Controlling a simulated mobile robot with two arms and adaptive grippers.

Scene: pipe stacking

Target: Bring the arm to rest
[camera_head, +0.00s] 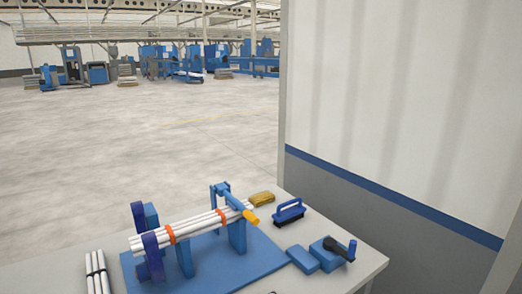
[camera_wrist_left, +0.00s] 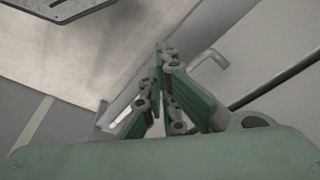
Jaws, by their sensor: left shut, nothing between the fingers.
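My left gripper (camera_wrist_left: 160,70) shows in the left wrist view with its green-sided fingers drawn together and nothing between them. It is away from the pipes, which do not show clearly in that view. Neither gripper shows in the head view. In the head view a bundle of white pipes (camera_head: 192,229) with orange bands lies across blue upright supports (camera_head: 237,238) on a blue base plate (camera_head: 215,262). A blue clamp arm with a yellow-orange tip (camera_head: 251,217) stands at the bundle's right end.
The grey table (camera_head: 352,281) also carries a short dark-banded bundle of white pipes (camera_head: 97,273), a blue-handled brush (camera_head: 289,212), a tan block (camera_head: 262,199) and blue tools (camera_head: 327,254). A wall (camera_head: 400,130) rises at right. Open floor (camera_head: 150,140) lies behind.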

